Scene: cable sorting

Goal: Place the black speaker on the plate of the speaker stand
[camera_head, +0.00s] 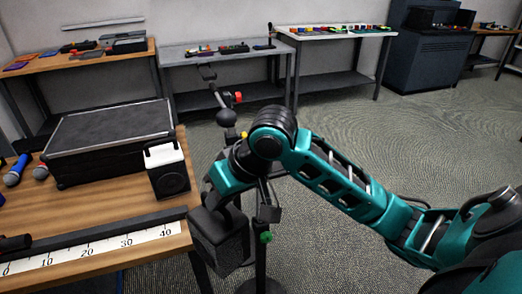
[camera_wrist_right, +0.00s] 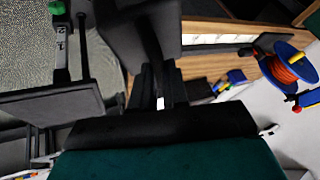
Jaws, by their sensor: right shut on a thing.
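My right gripper (camera_head: 226,196) is shut on the black speaker (camera_head: 222,240), a dark box held in the air just past the table's right edge. In the right wrist view the held speaker (camera_wrist_right: 140,30) fills the upper middle, with the gripper's fingers (camera_wrist_right: 158,85) against it. The speaker stand (camera_head: 262,286) stands on the floor just right of the speaker, with a green knob on its pole, partly hidden by my arm. Its dark plate (camera_wrist_right: 50,106) shows at the left of the right wrist view, beside and apart from the speaker. My left gripper is not in view.
The wooden table (camera_head: 110,205) holds a black case (camera_head: 110,140), a white-topped speaker (camera_head: 167,170), microphones and a ruler strip (camera_head: 100,247). Another stand with a red knob (camera_head: 238,97) is behind my arm. A cable reel (camera_wrist_right: 285,65) shows at right in the wrist view.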

